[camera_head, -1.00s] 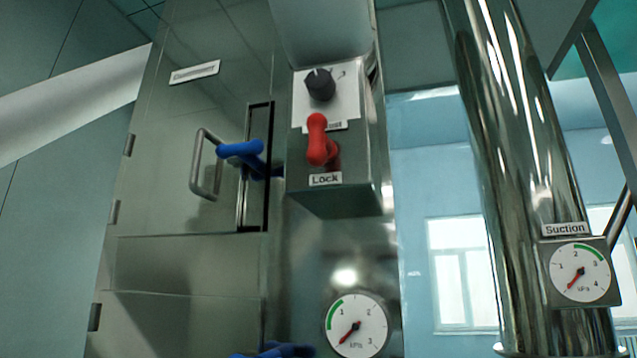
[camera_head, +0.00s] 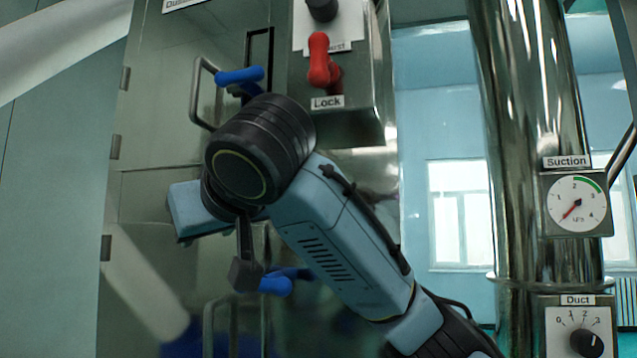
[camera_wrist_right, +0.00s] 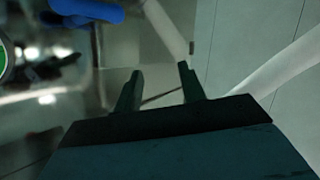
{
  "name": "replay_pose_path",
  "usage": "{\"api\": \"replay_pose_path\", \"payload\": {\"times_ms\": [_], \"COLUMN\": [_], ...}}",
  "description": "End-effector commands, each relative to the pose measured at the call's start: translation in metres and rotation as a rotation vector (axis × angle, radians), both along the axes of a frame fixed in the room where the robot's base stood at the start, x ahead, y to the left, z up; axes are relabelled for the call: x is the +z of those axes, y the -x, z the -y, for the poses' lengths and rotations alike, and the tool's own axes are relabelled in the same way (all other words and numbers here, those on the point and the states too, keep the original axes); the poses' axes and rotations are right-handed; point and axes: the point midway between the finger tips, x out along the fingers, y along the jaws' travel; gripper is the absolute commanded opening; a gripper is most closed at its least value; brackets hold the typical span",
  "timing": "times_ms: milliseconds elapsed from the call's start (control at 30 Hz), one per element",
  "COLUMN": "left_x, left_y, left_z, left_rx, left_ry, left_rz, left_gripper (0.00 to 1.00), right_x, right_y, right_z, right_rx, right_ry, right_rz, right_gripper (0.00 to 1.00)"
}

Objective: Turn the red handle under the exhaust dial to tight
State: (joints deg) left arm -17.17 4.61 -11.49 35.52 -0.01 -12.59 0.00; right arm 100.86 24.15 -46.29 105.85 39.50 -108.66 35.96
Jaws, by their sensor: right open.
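A red handle (camera_head: 322,62) sticks out of the steel box between a partly hidden label ending in "est" and a "Lock" label. A dark knob (camera_head: 321,8) is above it, cut by the top edge. I see no label that reads exhaust and no "tight" mark. My right arm crosses the head view in front of the steel cabinet, below and left of the red handle; its fingers are hidden there. In the right wrist view my right gripper (camera_wrist_right: 160,84) is open with nothing between its fingers. My left gripper is not in view.
A blue handle (camera_head: 240,76) is on the cabinet door beside a metal pull bar (camera_head: 196,95). Another blue handle (camera_head: 276,286) is below my wrist. A Suction gauge (camera_head: 577,205) and a Duct knob (camera_head: 587,343) are at the right. A blue part (camera_wrist_right: 88,10) also shows in the wrist view.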

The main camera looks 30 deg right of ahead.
Motion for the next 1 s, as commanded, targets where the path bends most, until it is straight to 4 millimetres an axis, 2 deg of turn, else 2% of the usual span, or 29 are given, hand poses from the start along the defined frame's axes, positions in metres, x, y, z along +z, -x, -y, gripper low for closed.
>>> {"api": "replay_pose_path", "payload": {"times_ms": [33,200,300,433,500,600,700,833,1000], "left_x": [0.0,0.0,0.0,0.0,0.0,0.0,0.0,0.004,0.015], "left_y": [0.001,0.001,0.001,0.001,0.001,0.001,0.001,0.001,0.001], "left_z": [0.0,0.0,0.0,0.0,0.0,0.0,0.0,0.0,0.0], "left_rx": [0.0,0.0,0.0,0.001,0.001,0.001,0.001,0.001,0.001], "left_ry": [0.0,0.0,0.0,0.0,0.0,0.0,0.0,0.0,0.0], "left_rz": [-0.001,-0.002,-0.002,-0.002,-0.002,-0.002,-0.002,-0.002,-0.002], "left_gripper": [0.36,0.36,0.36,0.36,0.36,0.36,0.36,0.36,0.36], "right_x": [0.032,0.116,0.159,0.201,0.216,0.23,0.237,0.24,0.24], "right_y": [0.014,0.066,0.104,0.152,0.174,0.195,0.206,0.204,0.183], "right_z": [0.006,0.028,0.042,0.059,0.065,0.073,0.077,0.079,0.084], "right_rx": [-0.03,-0.131,-0.187,-0.247,-0.269,-0.29,-0.302,-0.305,-0.304], "right_ry": [-0.007,-0.05,-0.09,-0.146,-0.173,-0.202,-0.218,-0.223,-0.222], "right_rz": [0.045,0.162,0.229,0.301,0.333,0.362,0.376,0.378,0.376], "right_gripper": [0.4,0.4,0.4,0.4,0.4,0.4,0.4,0.4,0.4]}}
